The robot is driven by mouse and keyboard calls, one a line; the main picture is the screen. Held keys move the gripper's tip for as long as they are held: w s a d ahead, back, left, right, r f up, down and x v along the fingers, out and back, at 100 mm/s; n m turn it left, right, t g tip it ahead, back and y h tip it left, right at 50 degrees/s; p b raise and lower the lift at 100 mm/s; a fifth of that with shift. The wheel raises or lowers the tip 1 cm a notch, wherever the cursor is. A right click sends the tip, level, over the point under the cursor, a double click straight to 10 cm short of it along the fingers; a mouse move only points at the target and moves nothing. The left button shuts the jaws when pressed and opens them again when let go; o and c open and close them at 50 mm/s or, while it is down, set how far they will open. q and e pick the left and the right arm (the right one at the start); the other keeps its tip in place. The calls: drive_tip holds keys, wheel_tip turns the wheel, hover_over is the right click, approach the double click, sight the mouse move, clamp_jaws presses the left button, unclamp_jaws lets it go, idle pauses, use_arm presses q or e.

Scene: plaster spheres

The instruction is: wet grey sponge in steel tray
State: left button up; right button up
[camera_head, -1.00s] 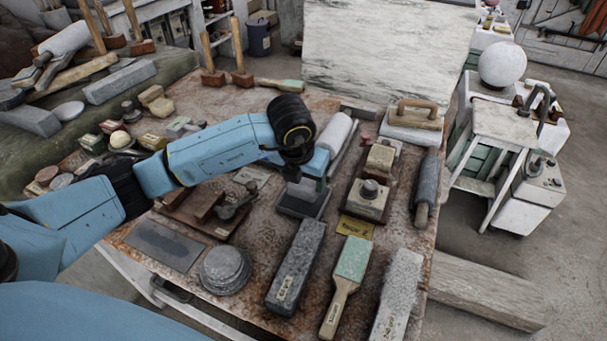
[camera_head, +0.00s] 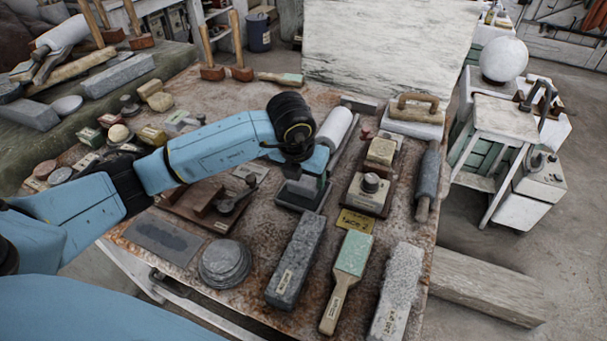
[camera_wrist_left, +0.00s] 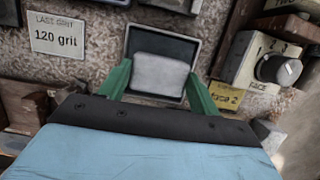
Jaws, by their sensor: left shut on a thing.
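The steel tray (camera_head: 303,200) is a small dark rectangle on the rusty table, below my left gripper (camera_head: 304,184) in the head view. In the left wrist view the tray (camera_wrist_left: 144,43) shows its thin rim and dark inside. The pale grey sponge (camera_wrist_left: 158,74) is between the two green fingers of my left gripper (camera_wrist_left: 159,83), which is shut on it. The sponge lies over the tray's opening; I cannot tell whether it touches the bottom. In the head view the gripper mostly hides the sponge. My right gripper is not in view.
A speckled grey block (camera_head: 296,262), a green-faced brush (camera_head: 349,270) and stacked round discs (camera_head: 225,262) lie in front of the tray. A dial box (camera_head: 368,193) stands right of it. A white roller (camera_head: 335,128) lies behind. A "120 grit" label (camera_wrist_left: 57,36) lies left of the tray.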

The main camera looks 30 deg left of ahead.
sight(303, 180)
use_arm(q)
drive_tip(key=shift+f+b, duration=0.3)
drive_tip(key=shift+f, duration=0.15)
drive_tip(key=shift+f, duration=0.1)
idle(1.2)
drive_tip(key=shift+r, duration=0.3)
drive_tip(key=shift+r+p, duration=1.8)
drive_tip(key=shift+r, duration=0.65)
drive_tip(key=shift+r+p, duration=0.5)
drive_tip(key=shift+r, duration=0.35)
